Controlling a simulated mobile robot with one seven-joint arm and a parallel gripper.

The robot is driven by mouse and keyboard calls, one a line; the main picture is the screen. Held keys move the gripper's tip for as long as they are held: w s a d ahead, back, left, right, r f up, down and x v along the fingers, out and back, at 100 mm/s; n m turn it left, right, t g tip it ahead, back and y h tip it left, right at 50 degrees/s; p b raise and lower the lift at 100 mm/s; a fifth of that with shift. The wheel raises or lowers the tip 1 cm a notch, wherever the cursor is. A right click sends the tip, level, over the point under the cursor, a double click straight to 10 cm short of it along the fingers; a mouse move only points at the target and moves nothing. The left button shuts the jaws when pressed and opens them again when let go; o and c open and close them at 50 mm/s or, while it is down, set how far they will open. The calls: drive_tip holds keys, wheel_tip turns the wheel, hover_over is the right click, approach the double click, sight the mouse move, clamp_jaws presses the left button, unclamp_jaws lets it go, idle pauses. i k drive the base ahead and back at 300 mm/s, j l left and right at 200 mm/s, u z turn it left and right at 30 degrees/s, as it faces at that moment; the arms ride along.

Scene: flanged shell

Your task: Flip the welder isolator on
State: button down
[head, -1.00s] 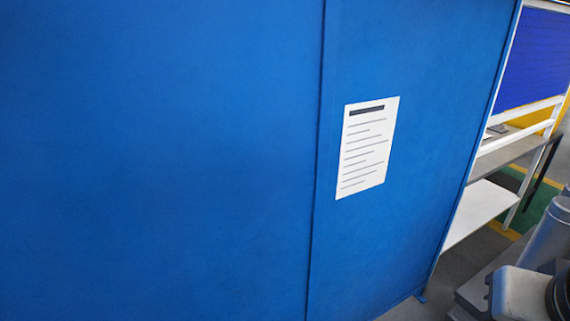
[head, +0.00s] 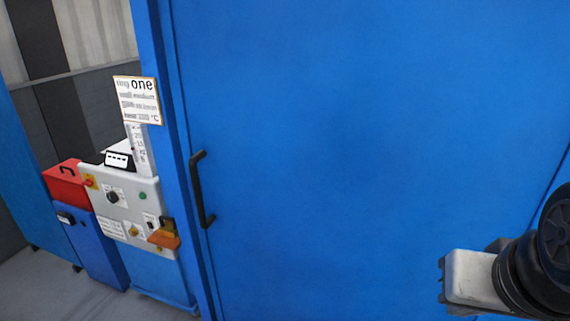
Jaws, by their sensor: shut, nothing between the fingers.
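A light grey control panel (head: 125,212) stands at the left, beside the blue door. It carries a red-and-yellow switch (head: 90,182) at its upper left, a black rotary knob (head: 113,196), a green button (head: 143,196) and a yellow switch (head: 133,231) lower down. Labels are too small to read, so I cannot tell which is the welder isolator or its position. My gripper (head: 442,281) is at the lower right, pale-bodied with small dark fingers pointing left. It is shut and empty, far from the panel.
A large blue door (head: 370,130) with a black handle (head: 202,190) fills the middle and right. A sign (head: 137,100) stands above the panel. A red box (head: 66,184) sits on a blue cabinet (head: 92,245) at the left. Grey floor (head: 50,295) is clear in front.

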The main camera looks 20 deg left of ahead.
sight(88, 182)
drive_tip(key=u, duration=1.55)
drive_tip(key=i+j, duration=0.3)
drive_tip(key=i, duration=0.2)
drive_tip(key=i+j+z, duration=0.1)
drive_tip(key=i+j, duration=0.15)
drive_tip(key=i, duration=0.2)
drive_tip(key=i+j+u, duration=0.45)
drive_tip(key=i, duration=0.2)
drive_tip(key=i+j, duration=0.2)
drive_tip(key=j, duration=0.2)
drive_tip(key=i+j, duration=0.25)
drive_tip(key=i+j+z, duration=0.1)
drive_tip(key=j, duration=0.4)
drive_tip(key=i+j+z, duration=0.15)
drive_tip(key=i, duration=1)
